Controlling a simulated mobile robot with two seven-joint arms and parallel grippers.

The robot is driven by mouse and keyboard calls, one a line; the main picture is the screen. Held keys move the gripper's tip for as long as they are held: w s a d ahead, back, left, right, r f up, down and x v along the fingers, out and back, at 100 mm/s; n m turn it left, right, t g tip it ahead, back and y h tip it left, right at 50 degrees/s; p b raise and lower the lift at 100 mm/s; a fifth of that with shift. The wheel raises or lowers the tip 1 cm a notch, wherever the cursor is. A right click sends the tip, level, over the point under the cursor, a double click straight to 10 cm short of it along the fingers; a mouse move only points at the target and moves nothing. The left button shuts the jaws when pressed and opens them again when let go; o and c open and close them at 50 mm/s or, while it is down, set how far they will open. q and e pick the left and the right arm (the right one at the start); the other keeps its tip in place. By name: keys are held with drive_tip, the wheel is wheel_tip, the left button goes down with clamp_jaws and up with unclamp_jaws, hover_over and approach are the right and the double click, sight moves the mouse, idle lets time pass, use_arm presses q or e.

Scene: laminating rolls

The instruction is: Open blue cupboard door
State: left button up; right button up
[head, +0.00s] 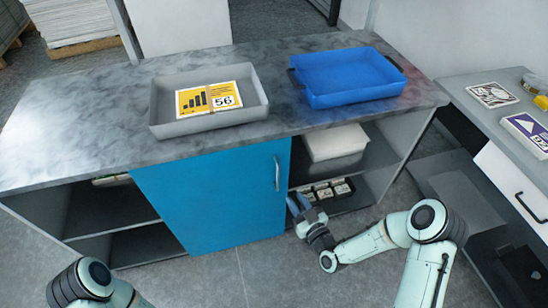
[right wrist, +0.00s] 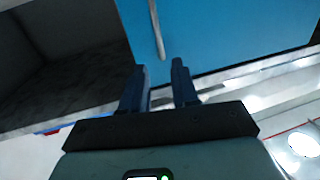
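The blue cupboard door (head: 220,200) is closed flat against the front of the counter. Its thin silver vertical handle (head: 277,174) is near the door's right edge. The door (right wrist: 220,30) and the handle (right wrist: 156,30) also show in the right wrist view. My right gripper (head: 297,203) is just right of the door, below the handle and apart from it. In the right wrist view its two fingers (right wrist: 159,80) are spread with nothing between them, and the handle lies beyond the fingertips. My left arm shows at the bottom left; its gripper is out of the picture.
The counter top (head: 95,120) holds a grey tray (head: 208,125) with a yellow pack and a blue tray (head: 350,90). Open shelves flank the door; the right one holds a white box (head: 335,142). A side table (head: 465,95) stands at right. Floor before the door is clear.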

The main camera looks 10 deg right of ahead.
sight(278, 172)
drive_tip(key=x, duration=0.9)
drive_tip(key=r+x, duration=0.1)
drive_tip(key=x, duration=0.3)
drive_tip(key=shift+w, duration=0.15)
clamp_jaws()
